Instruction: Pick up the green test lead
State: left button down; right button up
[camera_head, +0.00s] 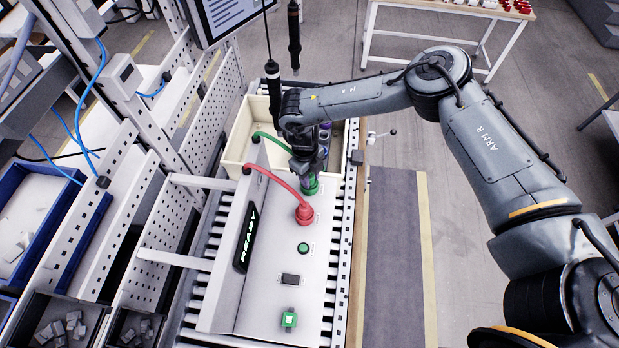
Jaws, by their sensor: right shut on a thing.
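The green test lead (268,137) arcs from the back of the white test panel (255,318) towards my right gripper. Its green plug (311,188) shows just below my right gripper (306,172), which is shut on it. The plug stands upright at the panel's far end; I cannot tell whether it is seated or slightly lifted. The gripper partly hides the plug's top. A red test lead (284,184) ends in a red plug (304,213) on the panel, nearer than the green one. My left gripper is not in view.
A cream bin (232,155) stands behind the panel with dark and purple items. Screwdrivers (294,35) hang above near my right arm. A READY display (246,238), a green button (303,248) and a green connector (289,319) are on the panel. Blue bins stand left.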

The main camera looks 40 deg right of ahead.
aim_at(312, 176)
jog(key=shift+r, duration=0.1)
jog(key=shift+r+b, duration=0.3)
jog(key=shift+r, duration=0.2)
jog(key=r, duration=0.1)
jog(key=r+b, duration=0.1)
jog(key=r, duration=0.1)
jog(key=shift+s+d, duration=0.1)
jog(key=shift+s, duration=0.15)
jog(key=s+d+r+b, duration=0.1)
jog(key=s+d+r, duration=0.3)
jog(key=s, duration=0.6)
notch_tip(312, 176, up, 3)
jog(key=shift+s+f+b, duration=0.1)
jog(key=shift+s+b, duration=0.05)
jog(key=shift+b, duration=0.15)
jog(key=shift+d, duration=0.1)
